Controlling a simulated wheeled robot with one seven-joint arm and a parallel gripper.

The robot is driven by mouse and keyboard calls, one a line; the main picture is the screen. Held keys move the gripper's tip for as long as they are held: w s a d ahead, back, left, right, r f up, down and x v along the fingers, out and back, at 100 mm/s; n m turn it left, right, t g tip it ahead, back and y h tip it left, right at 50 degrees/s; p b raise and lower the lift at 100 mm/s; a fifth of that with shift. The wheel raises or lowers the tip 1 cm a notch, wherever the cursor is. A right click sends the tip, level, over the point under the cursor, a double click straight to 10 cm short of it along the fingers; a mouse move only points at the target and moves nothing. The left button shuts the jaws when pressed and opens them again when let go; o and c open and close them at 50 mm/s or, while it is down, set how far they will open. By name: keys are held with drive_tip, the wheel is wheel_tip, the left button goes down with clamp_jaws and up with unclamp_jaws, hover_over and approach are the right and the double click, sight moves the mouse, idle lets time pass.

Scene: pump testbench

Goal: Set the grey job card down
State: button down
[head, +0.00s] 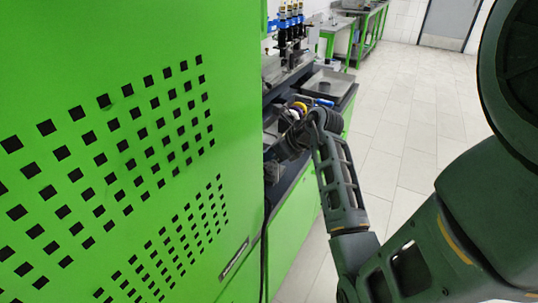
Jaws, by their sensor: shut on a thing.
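My gripper (279,151) is over the dark bench top, right beside the edge of the green cabinet. It is small and dark in the head view, and the fingertips are partly lost against the bench. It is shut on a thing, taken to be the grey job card. I cannot make out the card itself, and I cannot tell whether it touches the bench.
A green perforated cabinet (120,230) fills the left and hides part of the bench (342,99). A grey tray (328,84) and coloured round parts (298,107) lie beyond my gripper. Blue-topped pump columns (290,22) stand behind. The tiled floor (415,120) at right is clear.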

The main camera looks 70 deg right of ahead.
drive_tip(key=shift+f, duration=0.4)
drive_tip(key=shift+f, duration=0.15)
drive_tip(key=c, duration=1.3)
unclamp_jaws()
drive_tip(key=shift+o, duration=0.2)
